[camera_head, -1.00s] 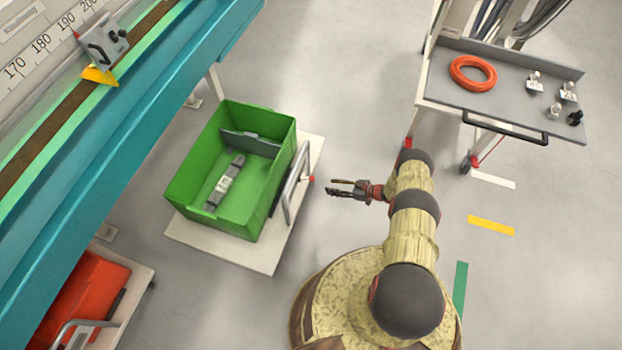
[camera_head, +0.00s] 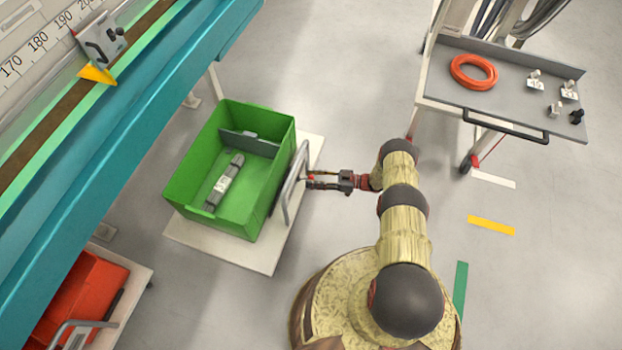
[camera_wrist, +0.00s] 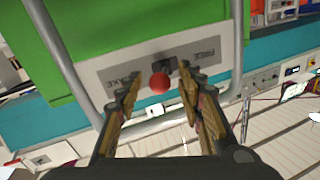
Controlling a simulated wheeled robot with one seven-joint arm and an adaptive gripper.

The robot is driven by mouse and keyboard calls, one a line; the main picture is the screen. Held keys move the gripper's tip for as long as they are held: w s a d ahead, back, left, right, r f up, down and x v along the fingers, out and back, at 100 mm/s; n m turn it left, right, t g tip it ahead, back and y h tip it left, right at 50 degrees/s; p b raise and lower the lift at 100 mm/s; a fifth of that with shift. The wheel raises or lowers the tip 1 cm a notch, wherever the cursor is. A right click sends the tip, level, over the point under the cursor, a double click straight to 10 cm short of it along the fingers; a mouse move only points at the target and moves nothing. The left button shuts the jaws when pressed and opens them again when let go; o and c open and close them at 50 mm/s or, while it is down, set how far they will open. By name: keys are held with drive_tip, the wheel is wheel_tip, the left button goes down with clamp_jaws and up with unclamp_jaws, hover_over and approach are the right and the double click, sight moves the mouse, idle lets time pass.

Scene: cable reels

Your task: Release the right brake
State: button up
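A brake lever with a red ball knob (camera_wrist: 159,83) sits on a grey plate (camera_wrist: 182,60) on the green-crate trolley. The plate reads "FREE" at its right end in the wrist view; a partly hidden word, seemingly "BRAKE", is at its left. The lever's dark base is just above the knob there; its exact setting is hard to tell. My gripper (camera_wrist: 163,100) is open, with one finger each side of the knob in that view. In the head view my gripper (camera_head: 311,181) reaches the trolley's right side, its fingertips at the knob. Contact is not visible.
The trolley's grey tube handle (camera_head: 288,190) stands close to my fingers. The green crate (camera_head: 181,192) holds grey parts. A red crate (camera_head: 85,295) on another trolley is lower left, below the teal bench (camera_head: 130,130). A grey cart (camera_head: 515,105) is upper right. Floor between is clear.

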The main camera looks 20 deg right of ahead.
drive_tip(key=shift+w+a, duration=0.2)
drive_tip(key=shift+a, duration=0.2)
clamp_jaws()
idle(0.4)
